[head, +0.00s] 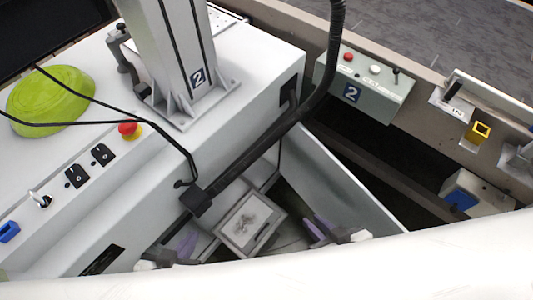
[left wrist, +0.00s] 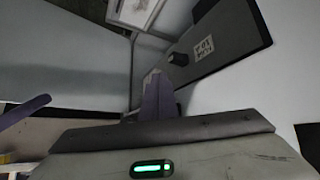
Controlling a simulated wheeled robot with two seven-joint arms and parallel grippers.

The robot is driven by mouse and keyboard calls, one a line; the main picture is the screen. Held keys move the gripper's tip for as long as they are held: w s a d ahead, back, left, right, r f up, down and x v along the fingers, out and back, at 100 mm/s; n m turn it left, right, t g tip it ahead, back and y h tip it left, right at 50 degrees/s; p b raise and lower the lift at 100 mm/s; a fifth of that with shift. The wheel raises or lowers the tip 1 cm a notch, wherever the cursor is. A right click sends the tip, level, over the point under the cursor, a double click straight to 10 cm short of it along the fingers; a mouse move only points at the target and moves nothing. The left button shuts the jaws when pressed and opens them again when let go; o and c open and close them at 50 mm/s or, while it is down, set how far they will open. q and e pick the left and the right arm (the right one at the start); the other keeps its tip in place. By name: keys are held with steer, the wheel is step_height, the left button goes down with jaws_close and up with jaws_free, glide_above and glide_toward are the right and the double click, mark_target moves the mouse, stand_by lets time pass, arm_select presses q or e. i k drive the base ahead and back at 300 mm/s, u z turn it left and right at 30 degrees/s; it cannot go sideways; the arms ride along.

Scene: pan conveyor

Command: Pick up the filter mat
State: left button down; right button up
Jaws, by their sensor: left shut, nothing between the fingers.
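I cannot identify the filter mat for certain. A pale framed tray (head: 232,243) with a small grey cluster on it lies low in the open bay in the head view. A pale framed panel also shows at the top of the left wrist view (left wrist: 132,12). My left gripper (head: 187,244) has purple fingers and is low in the bay, left of the tray. In the left wrist view its fingers (left wrist: 158,97) are together and empty. My right gripper (head: 318,229), also purple, is right of the tray; its opening is unclear.
A white machine housing (head: 240,75) borders the bay at left, and a pale panel (head: 335,175) at right. A black hose (head: 325,85) crosses above. A dark labelled plate (left wrist: 225,45) with a knob is close to my left fingers.

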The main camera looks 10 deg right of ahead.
mark_target(248, 225)
steer(key=u, duration=0.25)
steer(key=k, duration=0.85)
steer(key=z, duration=1.65)
steer(key=k, duration=1)
steer(key=u, duration=1.95)
steer(key=i, duration=1)
steer(key=z, duration=0.05)
